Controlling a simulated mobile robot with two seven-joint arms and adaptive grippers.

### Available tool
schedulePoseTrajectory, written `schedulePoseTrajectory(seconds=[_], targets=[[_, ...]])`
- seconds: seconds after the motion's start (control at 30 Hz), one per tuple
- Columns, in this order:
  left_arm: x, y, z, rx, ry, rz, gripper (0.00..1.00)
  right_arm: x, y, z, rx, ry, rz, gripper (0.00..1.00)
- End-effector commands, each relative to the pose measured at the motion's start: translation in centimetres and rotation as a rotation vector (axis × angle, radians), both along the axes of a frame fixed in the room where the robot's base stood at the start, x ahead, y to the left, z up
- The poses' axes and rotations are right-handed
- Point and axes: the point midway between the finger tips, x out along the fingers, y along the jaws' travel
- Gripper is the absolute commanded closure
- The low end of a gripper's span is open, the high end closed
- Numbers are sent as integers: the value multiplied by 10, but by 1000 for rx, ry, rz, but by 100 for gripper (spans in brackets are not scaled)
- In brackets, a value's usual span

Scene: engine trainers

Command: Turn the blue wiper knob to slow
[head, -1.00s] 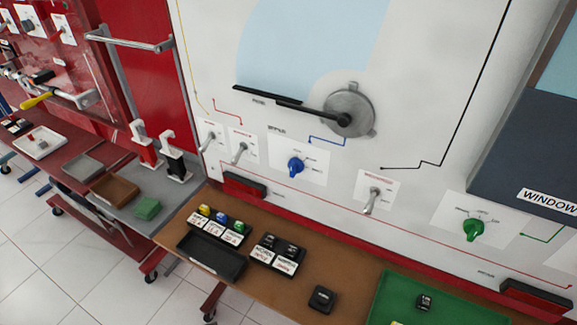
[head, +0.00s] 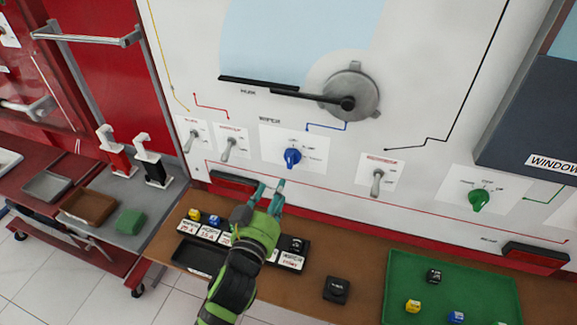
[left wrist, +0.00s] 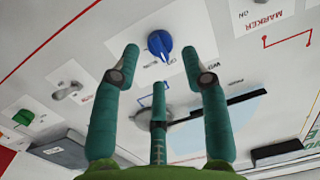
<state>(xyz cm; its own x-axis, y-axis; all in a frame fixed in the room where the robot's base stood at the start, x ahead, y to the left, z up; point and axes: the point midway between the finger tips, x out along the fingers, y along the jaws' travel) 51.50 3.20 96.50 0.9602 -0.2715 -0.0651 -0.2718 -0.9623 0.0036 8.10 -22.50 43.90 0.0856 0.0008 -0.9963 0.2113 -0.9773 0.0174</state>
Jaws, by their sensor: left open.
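The blue wiper knob (head: 292,158) sits on a white label plate on the upright panel, below the wiper motor disc. It also shows in the left wrist view (left wrist: 159,45), beyond and between the spread fingers. My left gripper (head: 267,186) is open and empty, below and a little left of the knob in the head view, apart from it. In the left wrist view the left gripper's (left wrist: 167,65) teal fingers point toward the panel. The small position words around the knob are too small to read surely. My right gripper is not in view.
Toggle switches (head: 231,148) stand left of the knob, and another toggle (head: 377,182) and a green knob (head: 479,200) stand right. The brown shelf (head: 310,309) below holds fuse trays, a black relay (head: 337,289) and a green tray (head: 400,262). The wiper arm (head: 290,92) is above.

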Motion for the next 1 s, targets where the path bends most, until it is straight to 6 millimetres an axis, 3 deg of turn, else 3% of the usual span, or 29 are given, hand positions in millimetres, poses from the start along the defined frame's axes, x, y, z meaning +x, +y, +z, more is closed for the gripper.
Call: schedulePoseTrajectory(seconds=[0.13,0.6,0.97,1.0], targets=[[7,-16,16,-15,-66,-39,55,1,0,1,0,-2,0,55],[64,-35,16,-15,-65,-39,55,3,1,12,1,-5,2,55],[70,-36,15,-15,-63,-39,55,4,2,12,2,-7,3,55],[70,-36,15,-15,-63,-39,63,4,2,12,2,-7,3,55]])
